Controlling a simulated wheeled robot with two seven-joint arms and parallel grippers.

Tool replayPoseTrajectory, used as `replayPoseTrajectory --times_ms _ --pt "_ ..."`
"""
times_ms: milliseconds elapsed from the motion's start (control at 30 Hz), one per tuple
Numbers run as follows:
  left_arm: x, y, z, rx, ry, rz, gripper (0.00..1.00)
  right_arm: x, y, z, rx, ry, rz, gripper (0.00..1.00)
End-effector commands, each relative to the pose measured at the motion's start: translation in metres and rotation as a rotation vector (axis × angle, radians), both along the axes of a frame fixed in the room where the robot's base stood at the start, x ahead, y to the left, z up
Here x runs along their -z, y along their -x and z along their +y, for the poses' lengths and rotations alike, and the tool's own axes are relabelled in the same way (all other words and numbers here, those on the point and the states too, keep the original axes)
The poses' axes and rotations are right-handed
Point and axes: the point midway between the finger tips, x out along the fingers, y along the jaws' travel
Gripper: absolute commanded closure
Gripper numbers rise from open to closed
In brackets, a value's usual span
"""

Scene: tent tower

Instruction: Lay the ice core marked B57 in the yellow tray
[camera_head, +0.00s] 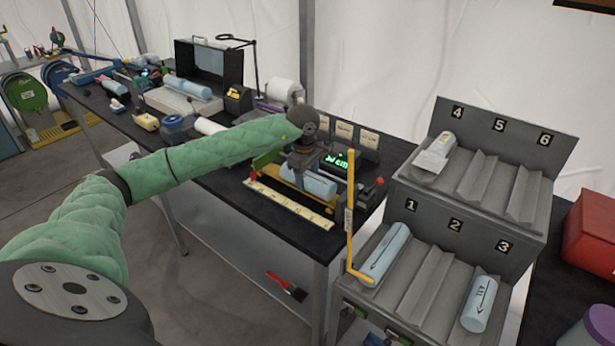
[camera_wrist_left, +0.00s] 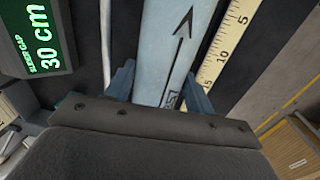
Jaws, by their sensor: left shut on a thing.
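My left gripper (camera_head: 305,170) reaches down over the black bench and is shut on a pale blue ice core (camera_head: 318,187). In the left wrist view the same core (camera_wrist_left: 172,50) lies between the fingers, with a black arrow and a printed mark. The mark is partly hidden by the gripper, so I cannot read it all. The core is beside a yellow ruler strip (camera_head: 288,205), which also shows in the wrist view (camera_wrist_left: 228,45). A yellow edge (camera_head: 286,177) shows by the core; I cannot tell whether it is the yellow tray. My right gripper is not in view.
A grey rack with numbered slots (camera_head: 415,285) stands at the right, holding a core in slot 1 (camera_head: 385,250), one in slot 3 (camera_head: 480,303) and one in slot 4 (camera_head: 436,153). An upright yellow bar (camera_head: 350,215) stands between bench and rack. A green display (camera_wrist_left: 38,45) reads 30 cm.

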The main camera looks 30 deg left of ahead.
Motion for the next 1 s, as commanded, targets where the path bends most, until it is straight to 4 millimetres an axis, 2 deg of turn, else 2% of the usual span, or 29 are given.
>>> replayPoseTrajectory --times_ms 1000 --pt "0.004 -0.0003 0.0001 0.0 0.0 -0.001 0.84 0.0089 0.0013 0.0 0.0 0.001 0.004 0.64"
